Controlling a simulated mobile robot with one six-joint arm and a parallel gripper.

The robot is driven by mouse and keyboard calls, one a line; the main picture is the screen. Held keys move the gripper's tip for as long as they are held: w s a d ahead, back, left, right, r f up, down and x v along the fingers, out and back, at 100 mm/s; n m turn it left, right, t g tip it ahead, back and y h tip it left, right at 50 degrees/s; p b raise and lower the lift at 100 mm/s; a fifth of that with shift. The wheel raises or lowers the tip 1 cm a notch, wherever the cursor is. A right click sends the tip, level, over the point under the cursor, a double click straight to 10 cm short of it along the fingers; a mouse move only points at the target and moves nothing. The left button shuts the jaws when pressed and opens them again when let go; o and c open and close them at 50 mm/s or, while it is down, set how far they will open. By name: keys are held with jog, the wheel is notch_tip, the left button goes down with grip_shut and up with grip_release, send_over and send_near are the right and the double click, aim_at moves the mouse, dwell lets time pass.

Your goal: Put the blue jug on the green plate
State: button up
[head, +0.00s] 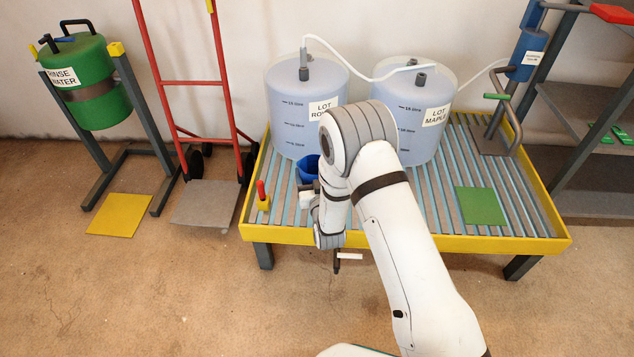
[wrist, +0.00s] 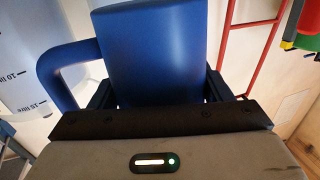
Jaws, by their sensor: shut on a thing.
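The blue jug (head: 308,168) shows in the head view just in front of the left tank, partly hidden behind my arm. In the wrist view the jug (wrist: 152,52) fills the upper middle, with its handle (wrist: 68,70) to the left. My gripper (wrist: 160,92) is shut on the jug's body, one black finger on each side. In the head view my arm hides most of the gripper. I cannot tell whether the jug touches the roller table. The green plate (head: 482,206) lies flat on the right part of the table, with nothing on it.
Two large bluish tanks, left (head: 290,115) and right (head: 425,125), stand at the back of the yellow-rimmed roller table (head: 400,241). A white hose runs from the left tank. A red-handled item (head: 263,196) is at the left edge. A blue filter unit (head: 527,52) hangs at right.

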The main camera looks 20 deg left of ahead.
notch_tip(320, 180, up, 2)
jog(key=shift+r, duration=0.25)
jog(key=w+d+m+t+h, duration=0.25)
jog(key=d+m+h, duration=0.45)
jog(key=d, duration=2.9)
notch_tip(320, 180, up, 30)
jog(key=n+h+p, duration=0.1)
jog(key=p, duration=2.9)
jog(key=s+r, duration=0.1)
jog(key=s, duration=0.1)
jog(key=s+r, duration=0.2)
jog(key=shift+s+r+p, duration=0.15)
jog(key=shift+s+p, duration=0.2)
jog(key=shift+s, duration=0.05)
jog(key=shift+d, duration=0.4)
